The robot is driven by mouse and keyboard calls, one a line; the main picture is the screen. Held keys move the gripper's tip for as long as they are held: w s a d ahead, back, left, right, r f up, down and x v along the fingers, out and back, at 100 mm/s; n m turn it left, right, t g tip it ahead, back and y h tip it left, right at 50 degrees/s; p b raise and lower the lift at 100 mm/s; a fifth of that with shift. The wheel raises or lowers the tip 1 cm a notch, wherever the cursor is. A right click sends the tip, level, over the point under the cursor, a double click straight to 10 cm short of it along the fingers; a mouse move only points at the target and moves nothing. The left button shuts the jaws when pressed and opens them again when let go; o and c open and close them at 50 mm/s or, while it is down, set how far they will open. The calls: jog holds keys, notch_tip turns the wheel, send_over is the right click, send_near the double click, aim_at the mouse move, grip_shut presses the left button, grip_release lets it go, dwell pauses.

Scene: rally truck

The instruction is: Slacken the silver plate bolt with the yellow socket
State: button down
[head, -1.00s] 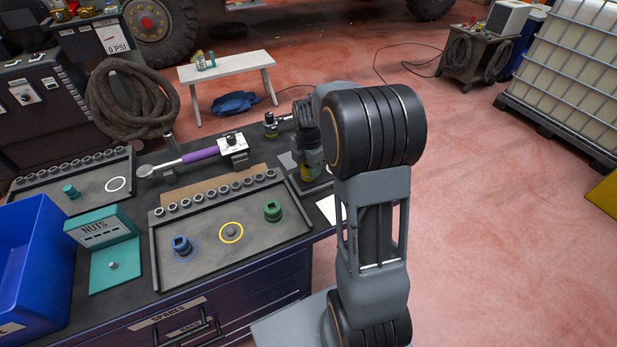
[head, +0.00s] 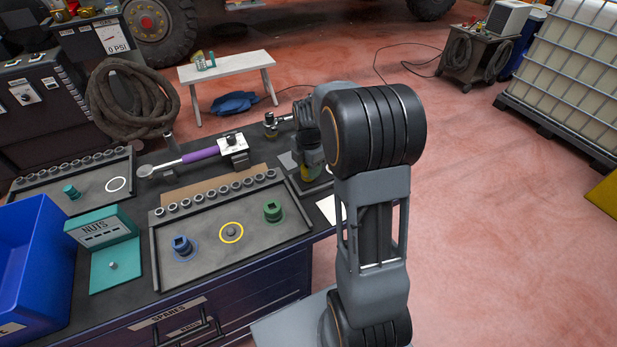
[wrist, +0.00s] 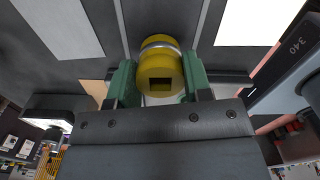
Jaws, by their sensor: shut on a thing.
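My gripper (wrist: 158,85) has green fingers closed on the sides of the yellow socket (wrist: 160,64). The socket's square hole faces the wrist camera, and a pale band runs around its body. In the head view my arm covers much of the gripper; a yellowish part shows low beside the arm, at the bench's right end. A silver plate (head: 232,143) sits on a small stand behind the socket tray, with a small dark part on top. I cannot tell for certain whether that is the plate bolt. The gripper is to the right of this plate.
The socket tray (head: 157,254) holds a blue socket (head: 182,246), a green socket (head: 272,211) and an empty yellow ring (head: 231,233). A purple-handled wrench (head: 200,155) lies behind it. A blue bin (head: 30,260) and a teal nuts box (head: 103,228) stand left.

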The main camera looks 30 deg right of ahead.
jog(key=shift+r+p, duration=1.25)
jog(key=shift+r, duration=0.1)
dwell(1.7)
jog(key=shift+r+p, duration=0.95)
jog(key=shift+r, duration=0.25)
jog(key=shift+r, duration=0.15)
notch_tip(320, 180, up, 4)
jog(key=p, duration=0.3)
jog(key=s+r, duration=0.1)
jog(key=s+p, duration=0.1)
jog(key=s, duration=0.1)
jog(key=s+r, duration=0.1)
jog(key=s, duration=0.1)
jog(key=shift+r, duration=0.35)
